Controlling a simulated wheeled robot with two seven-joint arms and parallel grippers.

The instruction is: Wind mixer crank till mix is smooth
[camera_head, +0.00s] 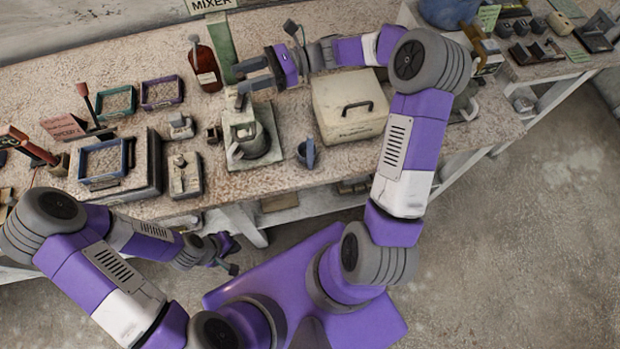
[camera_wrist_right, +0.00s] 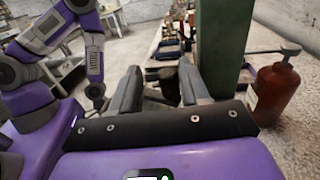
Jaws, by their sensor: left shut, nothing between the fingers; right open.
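The grey mixer (camera_head: 236,152) stands on the bench below the green upright plate (camera_head: 220,45), with a round grey pot (camera_head: 258,145) on its base. Which part is its crank, and the mix inside, I cannot make out. My right gripper (camera_head: 242,76) is open above the mixer's far end, its fingers pointing left. In the right wrist view the open fingers (camera_wrist_right: 160,88) have a gap between them, and the green plate (camera_wrist_right: 222,45) stands just right of them. My left gripper (camera_head: 232,256) is shut and empty, low in front of the bench edge, away from the mixer.
A red-brown bottle (camera_head: 203,68) stands left of the green plate and shows in the right wrist view (camera_wrist_right: 277,95). A cream lidded box (camera_head: 349,106) is right of the mixer, with a small blue-grey cup (camera_head: 307,153) between. Trays (camera_head: 162,92) and small devices crowd the left.

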